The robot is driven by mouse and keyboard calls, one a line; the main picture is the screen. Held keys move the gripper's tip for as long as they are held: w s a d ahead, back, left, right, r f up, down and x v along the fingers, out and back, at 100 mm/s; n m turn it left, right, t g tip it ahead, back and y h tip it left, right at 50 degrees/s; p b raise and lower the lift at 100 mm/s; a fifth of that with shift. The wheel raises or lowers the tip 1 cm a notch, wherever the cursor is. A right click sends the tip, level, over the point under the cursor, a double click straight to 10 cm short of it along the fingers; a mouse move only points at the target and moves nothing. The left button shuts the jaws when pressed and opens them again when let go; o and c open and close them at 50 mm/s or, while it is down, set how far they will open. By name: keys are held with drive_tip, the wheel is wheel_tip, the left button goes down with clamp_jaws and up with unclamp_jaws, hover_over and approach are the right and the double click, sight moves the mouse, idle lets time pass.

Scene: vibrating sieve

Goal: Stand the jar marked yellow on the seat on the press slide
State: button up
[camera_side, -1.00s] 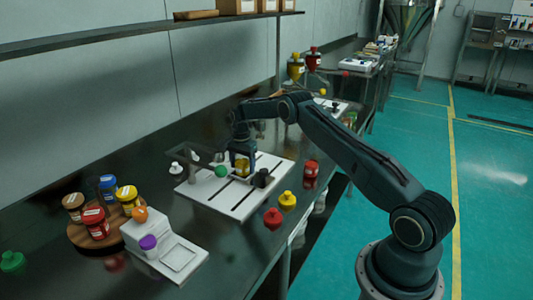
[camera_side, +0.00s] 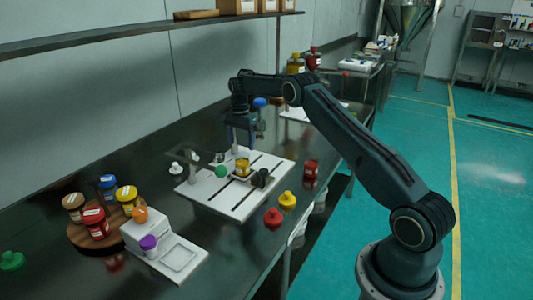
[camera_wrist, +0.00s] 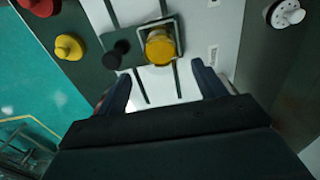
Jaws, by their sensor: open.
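The yellow-marked jar (camera_side: 242,167) stands upright on the slide's seat on the white press board (camera_side: 217,203). In the wrist view the jar (camera_wrist: 159,47) shows from above, inside the square seat frame (camera_wrist: 178,24). My gripper (camera_side: 243,140) is above the jar, open and apart from it. In the wrist view its two fingers (camera_wrist: 160,82) are spread with nothing between them. A black knob (camera_side: 262,177) is beside the seat.
A green knob (camera_side: 221,171) is on the board. Red (camera_side: 273,218) and yellow (camera_side: 287,200) cone-topped pieces and a red jar (camera_side: 311,169) stand at the front edge. A round wooden tray (camera_side: 82,236) with several jars is at left, near a white block (camera_side: 147,228).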

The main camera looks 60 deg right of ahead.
drive_tip(key=shift+r, duration=1)
drive_tip(key=shift+r, duration=0.1)
drive_tip(key=s+a+r+n+t, duration=0.1)
drive_tip(key=s+a+r+n, duration=0.3)
drive_tip(key=s+a+r, duration=0.45)
drive_tip(key=s+a+r+n+t, duration=0.2)
drive_tip(key=s+a+r+n, duration=0.3)
drive_tip(key=a+r, duration=0.65)
drive_tip(key=s+a+r+n+t, duration=0.1)
drive_tip(key=s+a+r+n, duration=0.1)
drive_tip(key=s, duration=0.5)
drive_tip(key=s+a+r+n, duration=0.2)
drive_tip(key=s+a, duration=0.1)
drive_tip(key=s, duration=0.4)
drive_tip(key=s+a+f+n, duration=0.1)
drive_tip(key=s+f+n, duration=0.1)
drive_tip(key=s, duration=0.4)
drive_tip(key=s+a+f+n+t, duration=0.1)
drive_tip(key=s+a+f+n, duration=0.1)
drive_tip(key=s, duration=0.5)
drive_tip(key=shift+f+n+t, duration=0.3)
drive_tip(key=shift+f+n, duration=0.2)
drive_tip(key=shift+f, duration=0.15)
